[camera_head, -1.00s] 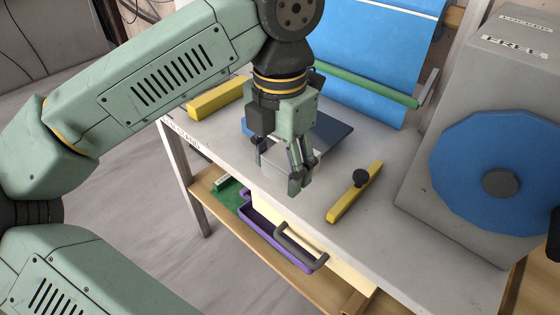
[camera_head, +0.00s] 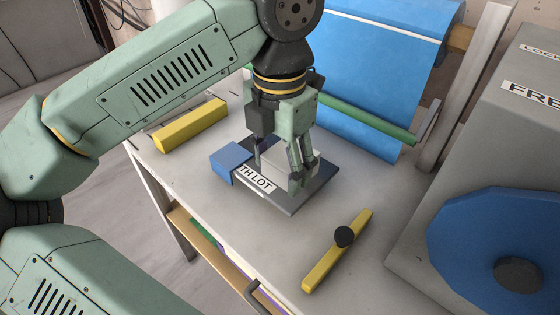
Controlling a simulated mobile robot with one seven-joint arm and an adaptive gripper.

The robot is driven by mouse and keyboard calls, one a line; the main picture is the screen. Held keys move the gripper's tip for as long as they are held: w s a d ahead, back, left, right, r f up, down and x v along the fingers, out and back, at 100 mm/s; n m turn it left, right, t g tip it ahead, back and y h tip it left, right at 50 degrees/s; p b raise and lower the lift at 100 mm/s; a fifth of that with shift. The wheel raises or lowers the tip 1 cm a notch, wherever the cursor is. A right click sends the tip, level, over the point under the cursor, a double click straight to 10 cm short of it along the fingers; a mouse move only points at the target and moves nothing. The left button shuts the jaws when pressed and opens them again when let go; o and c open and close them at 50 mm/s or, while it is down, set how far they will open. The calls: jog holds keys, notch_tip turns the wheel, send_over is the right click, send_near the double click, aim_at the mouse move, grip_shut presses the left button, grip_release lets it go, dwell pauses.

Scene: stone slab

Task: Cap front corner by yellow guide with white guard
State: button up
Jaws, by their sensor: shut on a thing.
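My gripper (camera_head: 299,178) points down above the slab and is shut on the white guard (camera_head: 278,163), a pale block partly hidden behind the fingers. The dark slab (camera_head: 311,195) lies on the grey bench under it, with a white label reading "TH LOT" near its left front edge. The guard overlaps the slab in the picture; I cannot tell whether they touch. A blue guard (camera_head: 230,158) is at the slab's left corner. A yellow guide (camera_head: 325,268) with a black knob lies to the right front, apart from the slab. Another yellow bar (camera_head: 190,125) lies at the back left.
A green bar (camera_head: 370,120) runs in front of a blue sheet (camera_head: 385,70) at the back. A grey machine with a blue disc (camera_head: 490,235) stands at the right. The bench (camera_head: 225,215) is clear in front of the slab. A drawer handle (camera_head: 262,300) shows below its edge.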

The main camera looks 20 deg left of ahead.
jog(key=shift+f, duration=0.1)
jog(key=b, duration=0.5)
send_over(280, 206)
jog(key=shift+f, duration=2.45)
jog(key=shift+f+b, duration=1.85)
jog(key=o, duration=1.1)
jog(key=shift+r, duration=0.1)
